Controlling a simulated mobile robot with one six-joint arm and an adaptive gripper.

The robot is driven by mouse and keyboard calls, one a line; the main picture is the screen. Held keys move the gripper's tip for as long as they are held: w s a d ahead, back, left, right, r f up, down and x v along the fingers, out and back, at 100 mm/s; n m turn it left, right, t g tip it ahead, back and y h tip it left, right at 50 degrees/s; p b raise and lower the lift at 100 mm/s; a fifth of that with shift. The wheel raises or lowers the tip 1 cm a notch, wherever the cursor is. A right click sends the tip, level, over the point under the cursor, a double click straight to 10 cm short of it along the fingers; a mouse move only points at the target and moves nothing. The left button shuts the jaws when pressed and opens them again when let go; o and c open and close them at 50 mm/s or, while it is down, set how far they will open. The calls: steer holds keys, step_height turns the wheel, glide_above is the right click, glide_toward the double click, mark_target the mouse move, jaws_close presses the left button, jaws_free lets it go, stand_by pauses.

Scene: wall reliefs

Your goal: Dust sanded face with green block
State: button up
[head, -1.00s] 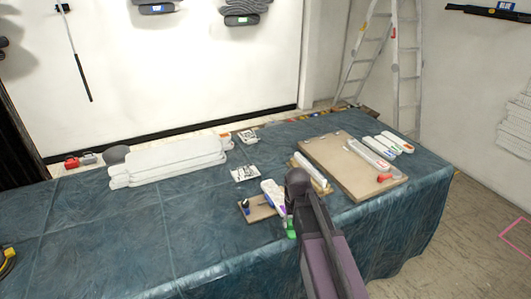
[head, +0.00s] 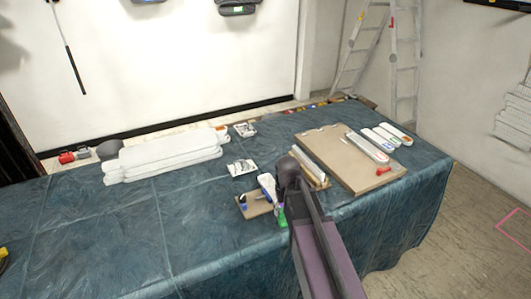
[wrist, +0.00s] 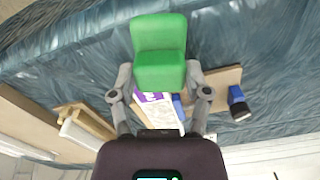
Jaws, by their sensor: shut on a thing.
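My gripper (wrist: 160,84) is shut on the green block (wrist: 158,38), with one finger at each side of its lower part in the wrist view. In the head view a bit of the green block (head: 282,216) shows past my arm, by the table's front edge, near a small brown tray (head: 256,209). The block appears to be held above the blue-covered table. A brown board (head: 330,157) at the right carries a long pale piece (head: 366,148). I cannot tell which face is sanded. My gripper is mostly hidden in the head view.
A white-and-purple bottle-like item (head: 267,185) lies at the small tray. A narrow pale piece on a wooden stand (head: 311,168) sits behind my arm. Stacked white panels (head: 165,155) lie at the left. The cloth (head: 120,225) at front left is clear.

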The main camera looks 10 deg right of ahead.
steer(key=shift+w, duration=0.1)
steer(key=w+a+r+n+p, duration=0.1)
steer(key=w+r+p, duration=0.2)
steer(key=w, duration=0.9)
steer(key=w+a+r+n+p, duration=0.1)
steer(key=w+a+r+p, duration=0.1)
steer(key=w, duration=1)
steer(key=shift+a+r+n+p, duration=0.15)
steer(key=shift+r+n+p, duration=0.15)
steer(key=shift+r+p, duration=0.65)
steer(key=shift+f, duration=0.15)
